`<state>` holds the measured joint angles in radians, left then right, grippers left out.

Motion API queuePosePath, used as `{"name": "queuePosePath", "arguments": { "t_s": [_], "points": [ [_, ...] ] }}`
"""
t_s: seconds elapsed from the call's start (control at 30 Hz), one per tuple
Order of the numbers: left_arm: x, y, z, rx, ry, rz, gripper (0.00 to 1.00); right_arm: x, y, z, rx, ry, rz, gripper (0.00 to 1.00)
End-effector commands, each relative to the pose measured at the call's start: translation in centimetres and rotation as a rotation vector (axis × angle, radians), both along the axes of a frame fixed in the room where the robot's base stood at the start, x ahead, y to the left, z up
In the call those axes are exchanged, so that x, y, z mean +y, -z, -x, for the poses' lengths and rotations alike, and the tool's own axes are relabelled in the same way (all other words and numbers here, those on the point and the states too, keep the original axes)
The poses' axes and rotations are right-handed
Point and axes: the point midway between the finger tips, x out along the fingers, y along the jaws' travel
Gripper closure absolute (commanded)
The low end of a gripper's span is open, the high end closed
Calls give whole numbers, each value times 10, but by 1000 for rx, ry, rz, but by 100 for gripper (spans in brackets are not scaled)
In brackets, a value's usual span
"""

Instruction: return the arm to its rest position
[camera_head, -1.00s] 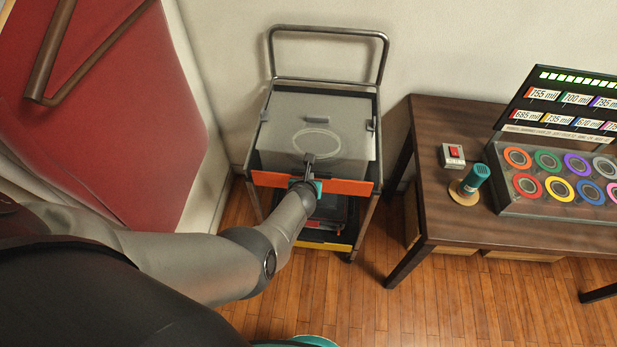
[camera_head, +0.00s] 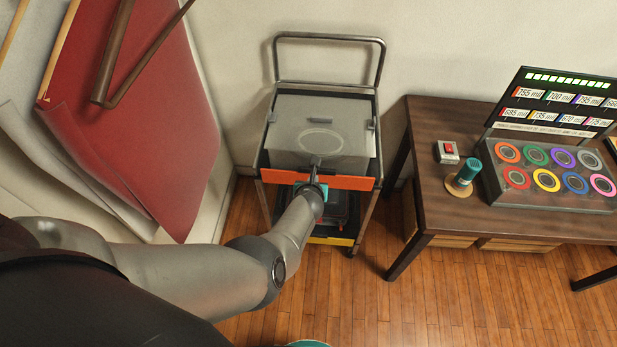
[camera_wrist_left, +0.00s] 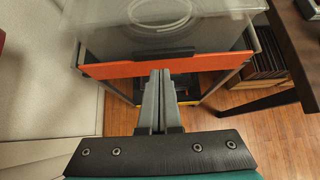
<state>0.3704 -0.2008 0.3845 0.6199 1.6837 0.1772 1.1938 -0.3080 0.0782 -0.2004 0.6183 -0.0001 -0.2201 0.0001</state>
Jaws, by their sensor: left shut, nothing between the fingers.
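My left arm comes in from the left in the head view and reaches to the cart. My left gripper (camera_head: 316,162) is seen in front of the cart's grey top and its orange front strip (camera_head: 345,182). In the left wrist view its two fingers (camera_wrist_left: 160,75) are closed together with nothing between them, and their tips overlap the lower edge of the orange strip (camera_wrist_left: 215,58). I cannot tell if they touch it. My right gripper does not show.
The metal cart (camera_head: 383,80) stands by the wall, with a pale ring on its top. A wooden table (camera_head: 445,215) to the right bears a red-switch box (camera_head: 447,152), a teal-topped object (camera_head: 468,172) and a panel of coloured rings (camera_head: 500,200). Red sheet material (camera_head: 150,130) hangs at left.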

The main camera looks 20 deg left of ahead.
Motion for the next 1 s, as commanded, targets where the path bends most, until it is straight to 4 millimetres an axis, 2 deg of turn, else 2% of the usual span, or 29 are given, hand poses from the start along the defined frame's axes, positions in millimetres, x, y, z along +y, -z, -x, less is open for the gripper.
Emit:
{"name": "queuePosePath", "arguments": {
  "t_s": [0.57, 0.67, 0.77, 0.87, 1.0],
  "points": [
    [0, 6, 4, 9, 21, -21, 100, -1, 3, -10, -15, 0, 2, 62],
    [1, 27, 16, 39, 122, -122, 100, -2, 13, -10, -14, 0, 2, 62],
    [1, 64, 40, 101, 332, -315, 100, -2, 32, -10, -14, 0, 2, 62],
    [-3, 111, 76, 176, 627, -559, 100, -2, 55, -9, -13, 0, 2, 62],
    [-11, 177, 136, 274, 1076, -878, 100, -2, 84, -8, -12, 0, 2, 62]
  ]
}}
